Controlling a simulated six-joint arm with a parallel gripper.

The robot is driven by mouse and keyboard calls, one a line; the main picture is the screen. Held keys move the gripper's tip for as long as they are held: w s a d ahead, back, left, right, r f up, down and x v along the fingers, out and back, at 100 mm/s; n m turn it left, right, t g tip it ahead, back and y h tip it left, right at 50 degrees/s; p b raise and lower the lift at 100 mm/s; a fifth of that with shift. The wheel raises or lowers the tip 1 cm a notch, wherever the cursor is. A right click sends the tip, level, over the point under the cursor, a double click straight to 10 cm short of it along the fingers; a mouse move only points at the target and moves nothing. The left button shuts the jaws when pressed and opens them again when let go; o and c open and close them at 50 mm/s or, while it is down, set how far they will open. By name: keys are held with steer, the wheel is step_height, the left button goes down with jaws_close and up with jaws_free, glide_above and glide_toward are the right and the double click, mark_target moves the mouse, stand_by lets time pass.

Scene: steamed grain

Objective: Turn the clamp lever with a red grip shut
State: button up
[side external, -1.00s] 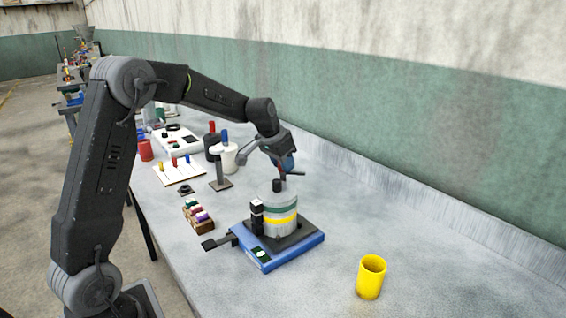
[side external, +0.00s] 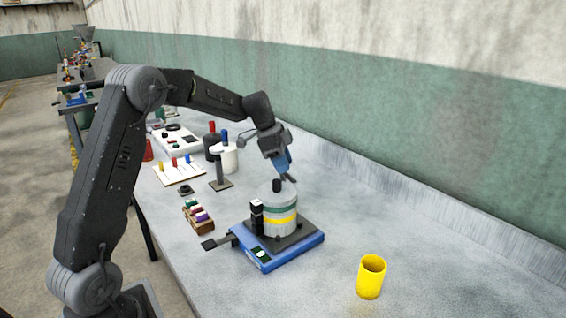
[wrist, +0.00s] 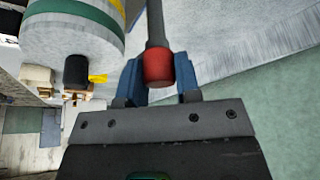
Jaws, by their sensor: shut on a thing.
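The clamp lever shows in the wrist view as a dark shaft (wrist: 155,25) ending in a red grip (wrist: 158,68). My gripper (wrist: 159,82) has its blue fingers either side of this grip and is shut on it. In the side view my gripper (side external: 286,172) is just above and behind the grey canister (side external: 282,200), and the fingers hide the red grip there. The canister has a green and a yellow band and a black knob (side external: 276,186) on top. It also fills the upper left of the wrist view (wrist: 70,42).
The canister stands on a blue base (side external: 262,262) with a dark handle at its left. A yellow cup (side external: 371,278) stands at the front right. A wooden rack (side external: 198,217), a white bottle (side external: 226,157) and a peg board (side external: 180,175) are to the left.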

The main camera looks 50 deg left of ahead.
steer(key=shift+m, duration=0.7)
steer(key=shift+g, duration=0.4)
steer(key=o, duration=0.9)
steer(key=shift+r, duration=0.1)
steer(key=v, duration=1.3)
steer(key=shift+s+a+r, duration=0.15)
steer(key=shift+a+r, duration=0.05)
steer(key=shift+a, duration=0.1)
